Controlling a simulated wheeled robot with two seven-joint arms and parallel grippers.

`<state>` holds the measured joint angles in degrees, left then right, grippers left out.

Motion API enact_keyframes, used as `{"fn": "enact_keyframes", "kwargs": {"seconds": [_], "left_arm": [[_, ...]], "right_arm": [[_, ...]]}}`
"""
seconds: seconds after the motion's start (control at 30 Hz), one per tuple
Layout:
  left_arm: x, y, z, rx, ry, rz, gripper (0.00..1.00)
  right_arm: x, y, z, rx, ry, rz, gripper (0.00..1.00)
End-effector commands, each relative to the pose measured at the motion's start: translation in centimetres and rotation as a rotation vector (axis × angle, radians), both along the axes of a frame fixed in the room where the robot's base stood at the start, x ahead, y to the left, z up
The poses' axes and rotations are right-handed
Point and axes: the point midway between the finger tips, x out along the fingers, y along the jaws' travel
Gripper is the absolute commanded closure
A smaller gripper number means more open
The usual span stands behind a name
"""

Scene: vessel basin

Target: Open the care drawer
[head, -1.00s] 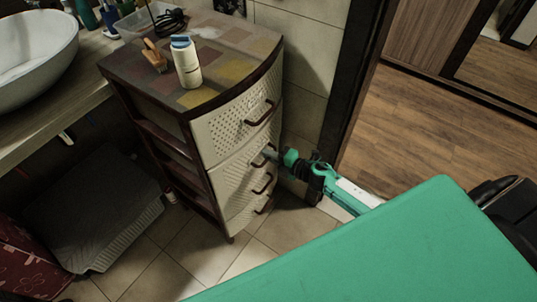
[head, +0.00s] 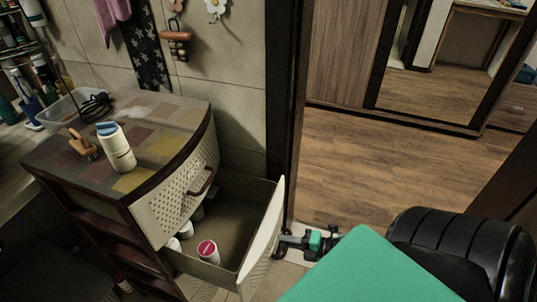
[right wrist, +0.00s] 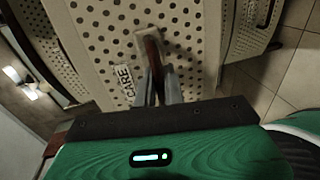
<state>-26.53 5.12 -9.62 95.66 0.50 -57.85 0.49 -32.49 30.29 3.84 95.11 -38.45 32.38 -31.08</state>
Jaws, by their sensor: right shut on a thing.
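The care drawer (head: 268,235) is the second one down in the cabinet. It is pulled well out, so its inside shows in the head view. Its perforated beige front (right wrist: 110,50) bears a CARE label (right wrist: 124,80) in the right wrist view. My right gripper (head: 284,241) is at the outer face of that front. In the right wrist view its fingers (right wrist: 156,82) are shut on the dark red drawer handle (right wrist: 151,45). My left gripper is not in view.
A container with a red lid (head: 208,251) and other white containers stand in the drawer. The cabinet top (head: 165,120) holds a white bottle (head: 117,150), a brush (head: 82,145) and a clear bin (head: 64,110). A dark door frame (head: 288,120) stands right of the cabinet.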

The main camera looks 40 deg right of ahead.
Motion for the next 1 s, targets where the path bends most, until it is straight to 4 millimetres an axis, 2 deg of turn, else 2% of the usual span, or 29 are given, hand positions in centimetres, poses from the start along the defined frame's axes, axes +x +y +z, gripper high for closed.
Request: {"fn": "enact_keyframes", "kwargs": {"seconds": [0.1, 0.3, 0.77, 0.8, 0.87, 1.0], "left_arm": [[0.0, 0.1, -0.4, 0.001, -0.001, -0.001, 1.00], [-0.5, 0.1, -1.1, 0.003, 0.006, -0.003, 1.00], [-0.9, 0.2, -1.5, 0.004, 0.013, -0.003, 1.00], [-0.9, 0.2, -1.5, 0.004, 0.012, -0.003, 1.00], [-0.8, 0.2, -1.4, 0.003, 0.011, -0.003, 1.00], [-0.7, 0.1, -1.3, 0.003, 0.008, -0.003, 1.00]], "right_arm": [[-1.7, -0.9, 0.0, 0.001, 0.003, 0.000, 1.00], [-3.1, -1.7, 0.0, 0.002, 0.001, 0.000, 1.00], [-3.5, -1.9, -0.1, 0.001, 0.001, 0.002, 1.00], [-3.5, -1.9, -0.1, 0.001, 0.001, 0.002, 0.88], [-3.5, -1.9, -0.1, 0.001, 0.001, 0.001, 0.76], [-3.5, -1.9, 0.0, 0.001, 0.001, 0.001, 0.75]]}}
